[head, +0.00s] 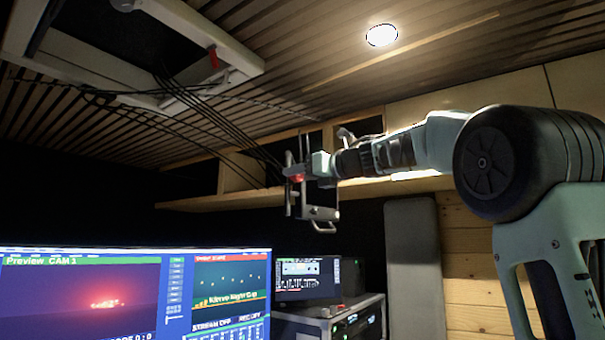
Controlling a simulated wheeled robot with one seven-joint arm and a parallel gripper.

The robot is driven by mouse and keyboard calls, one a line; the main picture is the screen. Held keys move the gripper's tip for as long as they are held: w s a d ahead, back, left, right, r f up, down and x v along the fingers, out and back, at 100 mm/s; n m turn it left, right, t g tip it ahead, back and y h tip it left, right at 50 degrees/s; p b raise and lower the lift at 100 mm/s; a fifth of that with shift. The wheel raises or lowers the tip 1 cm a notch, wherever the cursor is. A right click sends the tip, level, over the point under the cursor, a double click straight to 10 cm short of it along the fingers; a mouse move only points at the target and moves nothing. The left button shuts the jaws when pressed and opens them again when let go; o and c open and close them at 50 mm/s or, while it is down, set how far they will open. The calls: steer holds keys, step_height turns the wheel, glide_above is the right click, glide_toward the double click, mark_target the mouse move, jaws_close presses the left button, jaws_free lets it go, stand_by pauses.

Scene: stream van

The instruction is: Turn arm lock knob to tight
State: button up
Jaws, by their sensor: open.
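A small red knob (297,178) shows near the end of my arm, on a grey metal bracket (317,213) with a handle-like bar at its lower end. My gripper (296,168) is open and right at the red knob from the right. The fingers partly overlap the knob and bracket in the head view. I cannot tell whether the fingers touch the knob or only stand around it. The knob's markings and its turn position are too small to read.
A roof hatch (40,38) with dangling black cables (215,118) is at upper left. A wooden shelf (225,201) runs behind my arm. Monitors (135,295) and a smaller screen (308,279) on an equipment case (325,318) stand below. A grey panel (414,255) stands at right.

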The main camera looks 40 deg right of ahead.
steer(key=c, duration=1)
steer(key=shift+r+m+p, duration=0.1)
steer(key=shift+m+p, duration=0.2)
steer(key=shift+m, duration=0.1)
steer(key=m+p, duration=0.6)
steer(key=m, duration=0.2)
steer(key=m+p, duration=0.5)
steer(key=m, duration=0.4)
steer(key=shift+d+f+p, duration=0.2)
steer(key=shift+p, duration=0.15)
steer(key=shift+f, duration=0.1)
